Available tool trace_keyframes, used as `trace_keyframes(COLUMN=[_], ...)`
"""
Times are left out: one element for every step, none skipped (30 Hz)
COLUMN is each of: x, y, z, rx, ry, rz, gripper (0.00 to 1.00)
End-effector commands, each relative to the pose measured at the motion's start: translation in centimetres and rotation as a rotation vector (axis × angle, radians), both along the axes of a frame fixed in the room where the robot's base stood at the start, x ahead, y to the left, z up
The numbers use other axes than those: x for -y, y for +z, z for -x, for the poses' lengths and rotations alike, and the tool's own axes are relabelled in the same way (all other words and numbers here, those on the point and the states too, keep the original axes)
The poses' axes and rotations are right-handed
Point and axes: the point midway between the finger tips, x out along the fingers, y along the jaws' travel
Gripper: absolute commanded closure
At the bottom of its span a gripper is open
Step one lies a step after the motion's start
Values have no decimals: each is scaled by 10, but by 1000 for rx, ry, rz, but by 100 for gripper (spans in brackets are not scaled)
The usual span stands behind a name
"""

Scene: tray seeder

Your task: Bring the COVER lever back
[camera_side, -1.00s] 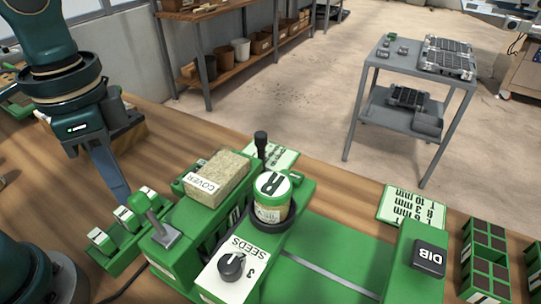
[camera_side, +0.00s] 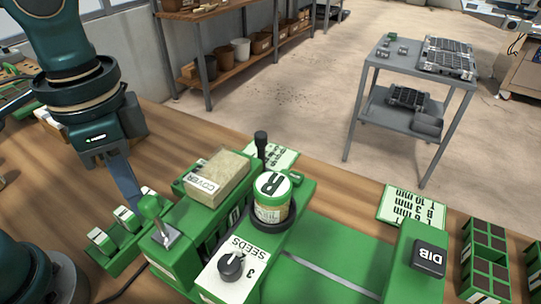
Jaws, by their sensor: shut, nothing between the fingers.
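The lever with a green knob (camera_side: 151,207) rises from a grey plate (camera_side: 167,239) at the near left end of the green machine and leans slightly left. The COVER label (camera_side: 203,186) is on the front of the tan block's hopper behind it. My gripper (camera_side: 137,200) points down at the lever's left, its shut fingers empty. The fingertips overlap the knob's left edge in the picture; whether they touch it is hard to tell.
A black-knobbed lever (camera_side: 260,140) stands behind.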

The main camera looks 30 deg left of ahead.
Motion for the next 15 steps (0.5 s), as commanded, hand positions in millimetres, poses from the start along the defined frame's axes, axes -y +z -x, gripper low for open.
trace_keyframes(x=[0,0,0,0,0,0,0,1,2,3,4,6,7,8,9], y=[0,0,0,0,0,0,0,0,0,0,0,0,0,0,0], z=[0,0,0,0,0,0,0,0,0,0,0,0,0,0,0], rx=[0,0,0,0,0,0,0,0,0,0,0,0,0,-1,-1], ry=[0,0,0,0,0,0,0,-1,-1,-2,-2,-3,-3,-3,-2], rz=[0,0,0,0,0,0,0,0,0,0,0,0,0,-1,0], gripper=[100,100,100,100,100,100,100,100,100,100,100,100,100,100,100])
